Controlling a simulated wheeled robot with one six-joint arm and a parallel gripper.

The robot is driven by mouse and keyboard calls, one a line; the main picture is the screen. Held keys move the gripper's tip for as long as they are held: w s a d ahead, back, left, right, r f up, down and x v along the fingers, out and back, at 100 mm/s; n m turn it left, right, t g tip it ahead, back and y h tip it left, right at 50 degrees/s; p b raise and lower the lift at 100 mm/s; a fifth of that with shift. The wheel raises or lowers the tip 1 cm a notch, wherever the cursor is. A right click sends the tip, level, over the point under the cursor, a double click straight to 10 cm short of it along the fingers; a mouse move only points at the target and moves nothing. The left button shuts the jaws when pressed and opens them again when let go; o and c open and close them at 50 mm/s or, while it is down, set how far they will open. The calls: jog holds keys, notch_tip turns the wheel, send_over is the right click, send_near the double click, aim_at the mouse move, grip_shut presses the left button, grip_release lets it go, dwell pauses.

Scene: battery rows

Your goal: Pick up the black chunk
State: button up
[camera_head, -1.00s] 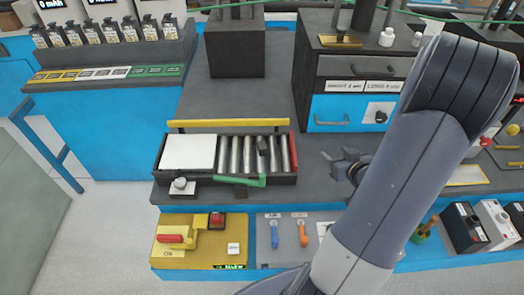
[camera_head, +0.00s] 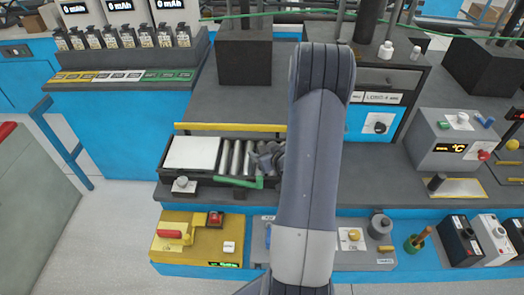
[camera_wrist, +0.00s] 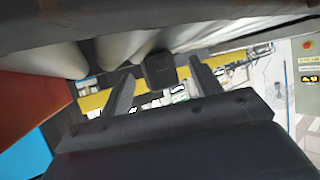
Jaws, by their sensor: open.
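The black chunk (camera_wrist: 158,69) is a small dark block in the wrist view. It appears between the two fingers of my gripper (camera_wrist: 162,72), with visible gaps on both sides. The jaws are open and hold nothing. In the head view my gripper (camera_head: 266,158) is over the right part of the roller tray, beside the rollers (camera_head: 235,157). There I cannot pick out the chunk, as my gripper and arm cover that spot.
The roller tray has a white plate (camera_head: 191,153) at left, a yellow bar (camera_head: 225,127) behind and a green handle (camera_head: 238,182) in front. A yellow control box (camera_head: 190,245) stands below. A dark block (camera_head: 245,55) stands behind. A temperature box (camera_head: 450,140) is at right.

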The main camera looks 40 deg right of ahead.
jog(key=shift+w+f, duration=0.2)
jog(key=shift+w, duration=0.1)
jog(key=c, duration=1.3)
jog(key=shift+o, duration=0.2)
